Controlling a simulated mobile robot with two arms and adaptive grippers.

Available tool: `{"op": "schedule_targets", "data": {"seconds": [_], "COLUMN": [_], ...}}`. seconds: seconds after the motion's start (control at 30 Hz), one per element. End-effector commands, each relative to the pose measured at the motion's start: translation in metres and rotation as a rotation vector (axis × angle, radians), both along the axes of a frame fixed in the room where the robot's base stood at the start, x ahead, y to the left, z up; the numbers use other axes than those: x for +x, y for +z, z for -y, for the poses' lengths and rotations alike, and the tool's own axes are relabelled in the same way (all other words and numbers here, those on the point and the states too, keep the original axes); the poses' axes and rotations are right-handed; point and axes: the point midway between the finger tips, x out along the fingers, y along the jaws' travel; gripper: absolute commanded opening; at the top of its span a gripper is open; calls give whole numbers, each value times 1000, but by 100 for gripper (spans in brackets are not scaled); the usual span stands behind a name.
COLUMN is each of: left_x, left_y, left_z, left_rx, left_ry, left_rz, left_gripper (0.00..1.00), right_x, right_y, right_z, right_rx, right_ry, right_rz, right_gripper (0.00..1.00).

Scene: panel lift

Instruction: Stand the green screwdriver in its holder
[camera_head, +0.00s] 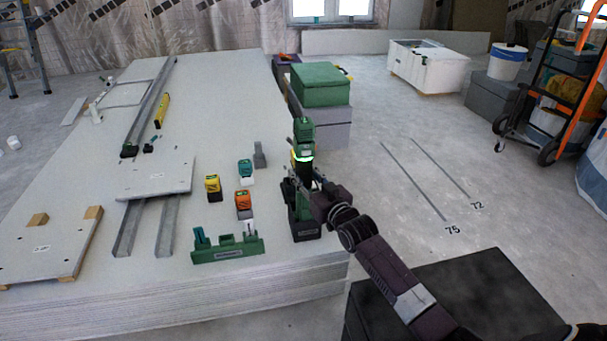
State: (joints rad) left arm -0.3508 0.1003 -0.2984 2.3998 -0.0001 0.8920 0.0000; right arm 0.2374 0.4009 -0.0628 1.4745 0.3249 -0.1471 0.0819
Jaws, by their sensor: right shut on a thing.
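The green screwdriver (304,130) is upright near the right front corner of the board stack, with a green top, a bright ring and a dark lower part. My right gripper (298,184) is shut around its dark lower part; the fingers are partly hidden. Directly below is a green stand with a black, labelled base (306,232), which looks like the holder. The screwdriver lines up with it, but the gripper hides where they meet, so I cannot tell whether it is seated. My left gripper is not in view.
A green rack (228,254) with small tools stands left of the holder. Yellow (212,188), teal (246,172) and orange (243,203) tools stand behind it. Green and grey boxes (320,85) stand beyond the stack's right edge.

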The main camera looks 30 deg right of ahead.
Motion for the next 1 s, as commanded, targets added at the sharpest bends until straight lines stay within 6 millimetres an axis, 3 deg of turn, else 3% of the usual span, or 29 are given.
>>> {"op": "schedule_targets", "data": {"seconds": [1.0], "left_x": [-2], "left_y": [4], "left_z": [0], "left_rx": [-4], "left_ry": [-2], "left_rz": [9], "left_gripper": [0], "right_x": [1], "right_y": [1], "right_z": [0], "right_rx": [0], "right_ry": [0], "right_rz": [11], "right_gripper": [0]}}
